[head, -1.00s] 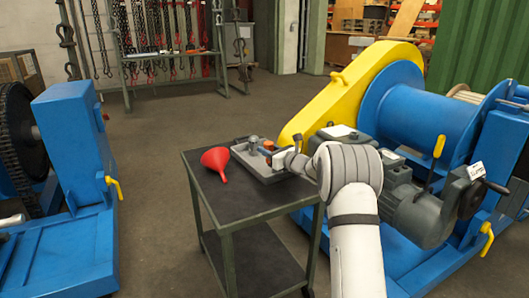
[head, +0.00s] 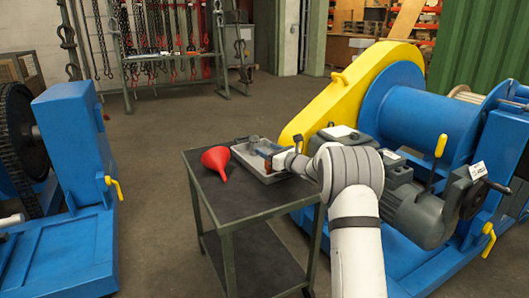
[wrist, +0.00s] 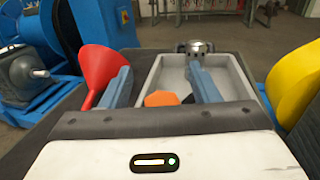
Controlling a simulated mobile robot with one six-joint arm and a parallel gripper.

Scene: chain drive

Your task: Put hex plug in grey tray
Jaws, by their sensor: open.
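The grey tray (head: 247,166) lies on the dark cart top. It also shows in the wrist view (wrist: 236,88), in front of my fingers. My gripper (wrist: 160,72) is open, with its two blue fingers apart; the right one reaches over the tray. An orange hexagonal piece (wrist: 161,98), which looks like the hex plug, shows low between the fingers near the tray's left wall. Its lower part is hidden by my gripper body, and I cannot tell whether it rests on the tray floor. In the head view my gripper (head: 272,156) is at the tray's right part.
A metal cylindrical part (wrist: 196,47) is at the tray's far side. The blue winch (head: 415,100) with its yellow guard (head: 340,95) stands close on the right. The cart's front top is clear.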

